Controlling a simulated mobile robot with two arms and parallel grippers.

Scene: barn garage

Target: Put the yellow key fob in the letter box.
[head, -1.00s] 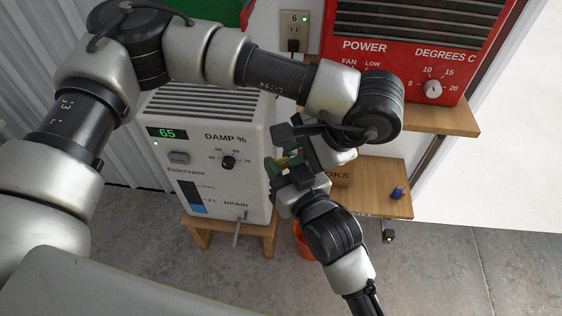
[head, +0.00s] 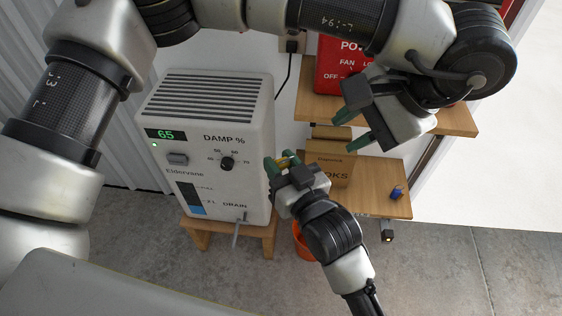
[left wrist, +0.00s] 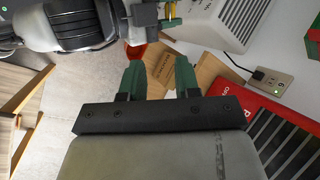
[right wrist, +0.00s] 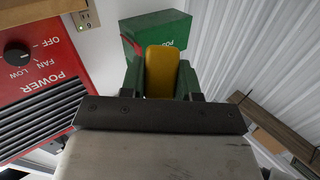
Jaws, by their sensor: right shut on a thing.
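The yellow key fob (right wrist: 162,70) is between the fingers of my right gripper (right wrist: 162,80), which is shut on it. In the head view the fob (head: 285,161) shows as a small yellow patch at the right gripper's tips (head: 282,163), in front of the white dehumidifier. My left gripper (head: 352,127) is open and empty, up and to the right of the right gripper. Its spread fingers show in the left wrist view (left wrist: 159,80). A green box (right wrist: 170,22) with partly hidden lettering, apparently the letter box, is beyond the fob in the right wrist view. Its slot is not visible.
The dehumidifier (head: 205,120) stands on a wooden stool (head: 258,235). A red heater (head: 335,65) is on an upper wooden shelf (head: 312,100). A cardboard box (head: 330,165) and a blue item (head: 397,192) are on the lower shelf. An orange bucket (head: 302,245) is on the floor.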

